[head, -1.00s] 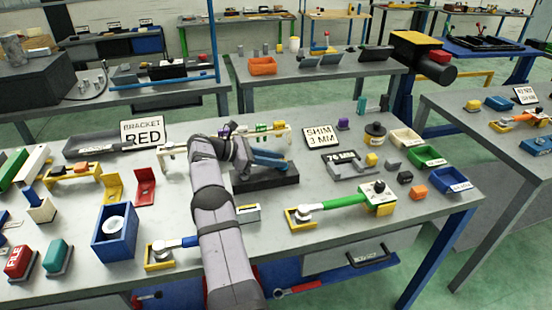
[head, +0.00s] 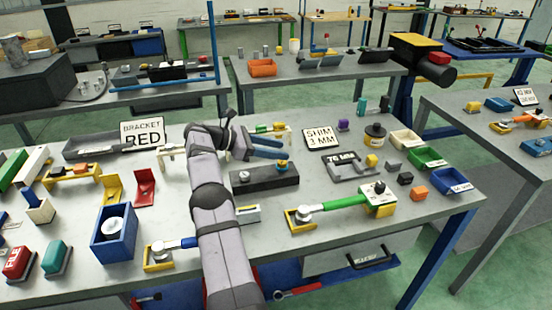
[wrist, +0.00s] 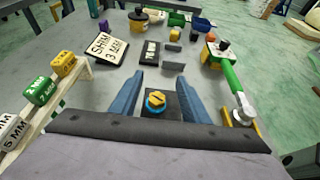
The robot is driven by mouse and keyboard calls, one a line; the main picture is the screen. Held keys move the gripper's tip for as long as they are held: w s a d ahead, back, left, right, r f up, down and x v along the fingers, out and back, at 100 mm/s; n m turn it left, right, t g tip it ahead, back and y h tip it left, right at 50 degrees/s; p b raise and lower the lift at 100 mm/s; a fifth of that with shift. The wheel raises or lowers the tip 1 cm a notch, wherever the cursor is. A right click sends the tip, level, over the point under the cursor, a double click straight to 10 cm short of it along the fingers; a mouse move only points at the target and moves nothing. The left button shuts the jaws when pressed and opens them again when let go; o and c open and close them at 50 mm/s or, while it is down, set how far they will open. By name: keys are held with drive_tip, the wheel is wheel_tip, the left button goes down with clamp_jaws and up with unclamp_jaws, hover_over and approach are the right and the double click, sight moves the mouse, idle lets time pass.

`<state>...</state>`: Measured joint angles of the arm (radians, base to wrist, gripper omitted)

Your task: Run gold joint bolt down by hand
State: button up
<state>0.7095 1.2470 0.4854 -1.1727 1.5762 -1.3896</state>
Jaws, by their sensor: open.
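The gold joint bolt (head: 281,163) stands on the right part of a long black block (head: 262,181), with a blue ring around its base. In the wrist view the gold bolt (wrist: 155,99) shows its slotted top between and below the two blue fingers. My gripper (head: 283,149) is open and empty, above and behind the block in the head view. Its fingers (wrist: 158,82) are clear of the bolt on both sides. A grey round piece (head: 244,175) sits at the block's left end. How deep the bolt is seated cannot be told.
A white rack with coloured blocks (head: 279,128) stands behind my gripper. A green-handled wrench (head: 345,201) lies in front right.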

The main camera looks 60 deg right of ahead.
wheel_tip(320, 180, up, 6)
drive_tip(key=p, duration=0.2)
drive_tip(key=shift+d+r, duration=0.1)
idle(0.3)
